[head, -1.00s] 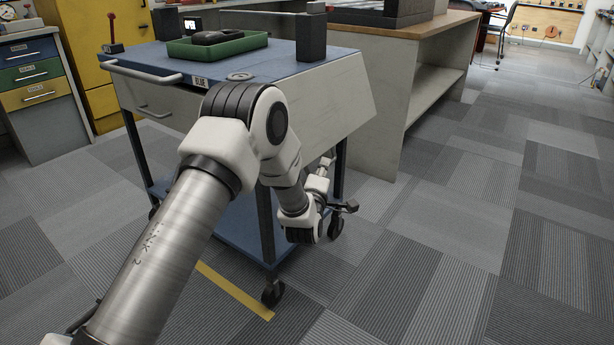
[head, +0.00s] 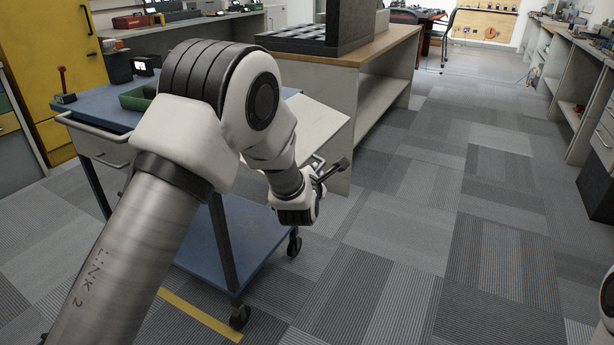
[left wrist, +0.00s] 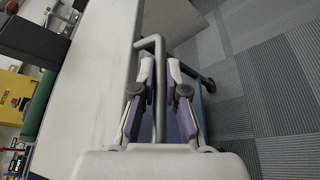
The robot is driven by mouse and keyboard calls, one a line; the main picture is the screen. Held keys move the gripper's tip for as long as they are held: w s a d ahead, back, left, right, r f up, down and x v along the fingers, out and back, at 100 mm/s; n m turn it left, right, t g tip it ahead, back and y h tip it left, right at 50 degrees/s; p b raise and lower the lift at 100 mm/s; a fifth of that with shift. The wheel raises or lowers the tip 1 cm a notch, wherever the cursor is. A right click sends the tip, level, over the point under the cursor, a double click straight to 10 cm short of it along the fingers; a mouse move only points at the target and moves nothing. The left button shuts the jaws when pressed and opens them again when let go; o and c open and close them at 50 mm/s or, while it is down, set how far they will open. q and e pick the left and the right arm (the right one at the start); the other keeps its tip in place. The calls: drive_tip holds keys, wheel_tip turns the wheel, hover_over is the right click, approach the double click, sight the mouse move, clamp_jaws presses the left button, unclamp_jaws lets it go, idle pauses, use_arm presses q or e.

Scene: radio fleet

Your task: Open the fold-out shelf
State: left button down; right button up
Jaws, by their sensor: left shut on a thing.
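The fold-out shelf (head: 322,122) is a pale panel on the right side of a blue cart (head: 98,100). It leans outward from the cart's top edge; my arm hides part of it. In the left wrist view the pale panel (left wrist: 95,75) fills the left half, with a grey bar handle (left wrist: 158,108) along its edge. My left gripper (head: 318,165) is low beside the shelf's outer edge. In the left wrist view its fingers (left wrist: 158,75) are shut around the handle. My right gripper is out of view.
A wooden-topped bench (head: 385,45) stands just behind the shelf. The cart has a lower blue deck (head: 245,250) and casters. The carpet (head: 420,230) to the right is clear.

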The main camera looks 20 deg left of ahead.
use_arm(q)
drive_tip(key=shift+n+h, duration=0.3)
drive_tip(key=shift+n, duration=0.2)
drive_tip(key=r, duration=0.2)
drive_tip(key=r+p, duration=0.1)
drive_tip(key=r, duration=0.1)
drive_tip(key=r+p, duration=0.1)
drive_tip(key=r, duration=0.1)
drive_tip(key=shift+d, duration=0.35)
drive_tip(key=c, duration=1.5)
unclamp_jaws()
drive_tip(key=shift+f, duration=0.15)
drive_tip(key=v, duration=1.2)
